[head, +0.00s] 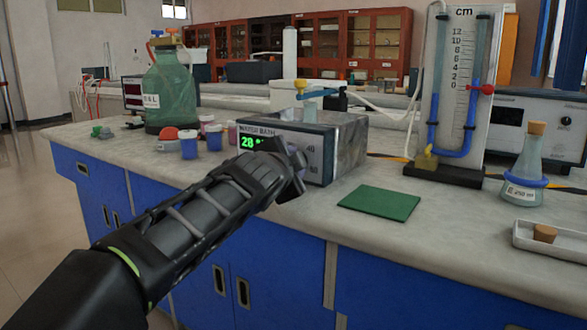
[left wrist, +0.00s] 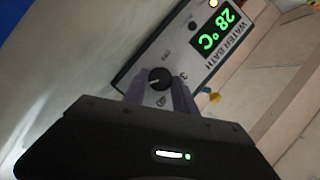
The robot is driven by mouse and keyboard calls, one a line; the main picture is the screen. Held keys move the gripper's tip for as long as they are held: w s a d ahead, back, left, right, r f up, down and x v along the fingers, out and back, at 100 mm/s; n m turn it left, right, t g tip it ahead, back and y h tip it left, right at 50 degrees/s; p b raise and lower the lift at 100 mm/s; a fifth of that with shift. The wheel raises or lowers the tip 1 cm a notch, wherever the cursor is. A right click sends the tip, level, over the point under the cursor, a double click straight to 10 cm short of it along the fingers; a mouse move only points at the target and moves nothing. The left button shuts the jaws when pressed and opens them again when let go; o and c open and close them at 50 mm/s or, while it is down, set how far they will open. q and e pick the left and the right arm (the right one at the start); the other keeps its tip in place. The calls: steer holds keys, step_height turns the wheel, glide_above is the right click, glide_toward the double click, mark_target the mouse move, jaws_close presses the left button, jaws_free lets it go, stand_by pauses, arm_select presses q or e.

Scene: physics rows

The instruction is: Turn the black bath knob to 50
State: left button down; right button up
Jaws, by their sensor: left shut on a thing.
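The water bath (head: 350,140) is a grey metal box on the bench with a pale front panel. Its green display (left wrist: 212,30) reads 28 °C. The black bath knob (left wrist: 160,77) shows in the left wrist view, with printed marks around it. A small pale mark shows on its left side there, but its exact setting is hard to read. My left gripper (left wrist: 159,88) is shut on the knob, one finger on each side. In the head view my left gripper (head: 294,172) covers the knob at the panel. My right gripper is in neither view.
A green mat (head: 380,203) lies right of the bath. Left of the bath are small blue-and-white jars (head: 189,146) and a large green bottle (head: 172,90).

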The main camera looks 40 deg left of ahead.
arm_select(q)
steer(key=c, duration=1)
jaws_free()
steer(key=shift+w, duration=0.1)
steer(key=p+v, duration=0.2)
steer(key=v, duration=0.5)
steer(key=shift+w+r, duration=0.1)
steer(key=shift+r, duration=0.05)
steer(key=shift+s+d, duration=0.2)
steer(key=shift+s, duration=0.3)
